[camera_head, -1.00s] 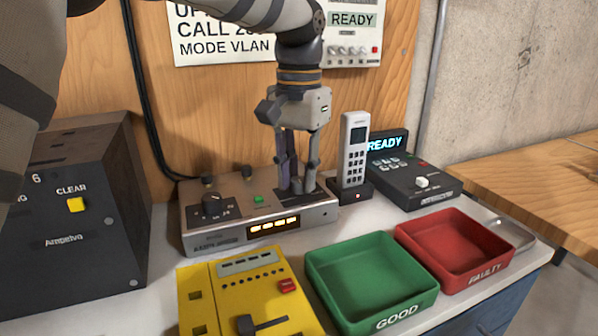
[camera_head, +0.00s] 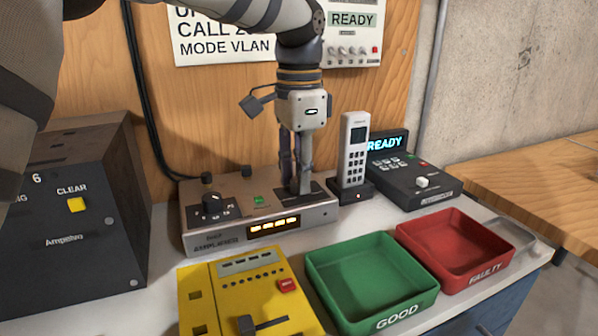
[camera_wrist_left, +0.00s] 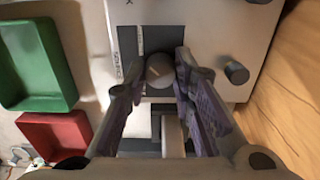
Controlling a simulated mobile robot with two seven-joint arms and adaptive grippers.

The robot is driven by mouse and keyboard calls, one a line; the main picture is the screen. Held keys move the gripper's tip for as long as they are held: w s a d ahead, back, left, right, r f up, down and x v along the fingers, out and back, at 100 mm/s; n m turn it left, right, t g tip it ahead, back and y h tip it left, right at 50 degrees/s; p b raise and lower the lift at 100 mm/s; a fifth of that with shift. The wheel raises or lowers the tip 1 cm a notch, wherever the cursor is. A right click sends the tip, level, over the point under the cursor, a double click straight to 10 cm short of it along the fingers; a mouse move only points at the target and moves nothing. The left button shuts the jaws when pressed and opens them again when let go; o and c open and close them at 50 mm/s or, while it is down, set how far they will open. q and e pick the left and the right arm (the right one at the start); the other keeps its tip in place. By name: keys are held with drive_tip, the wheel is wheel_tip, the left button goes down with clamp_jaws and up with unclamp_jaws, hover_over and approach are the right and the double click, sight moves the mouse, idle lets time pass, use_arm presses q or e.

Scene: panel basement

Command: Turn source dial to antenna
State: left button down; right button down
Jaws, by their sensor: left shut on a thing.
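The amplifier (camera_head: 200,240) is a metal-fronted box with a lit amber display. A black dial (camera_head: 213,205) with marks around it is at the left of its top. My left gripper (camera_head: 299,188) points down at the right part of the top. In the left wrist view, the left gripper (camera_wrist_left: 160,75) is shut on a round grey knob (camera_wrist_left: 160,70), one finger on each side. The knob has a pale line on its face and sits on a dark panel with small lettering that I cannot read. In the head view the fingers hide the knob.
A cordless phone (camera_head: 354,150) stands close right of the gripper, with a dark keypad unit (camera_head: 420,185) beyond. A green tray (camera_head: 330,290), a red tray (camera_head: 440,265) and a yellow box (camera_head: 205,310) are in front. A dark box (camera_head: 80,270) stands left.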

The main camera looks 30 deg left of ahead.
idle(0.4)
use_arm(q)
drive_tip(key=c, duration=1.3)
unclamp_jaws()
drive_tip(key=shift+c, duration=0.2)
wheel_tip(320, 180, up, 12)
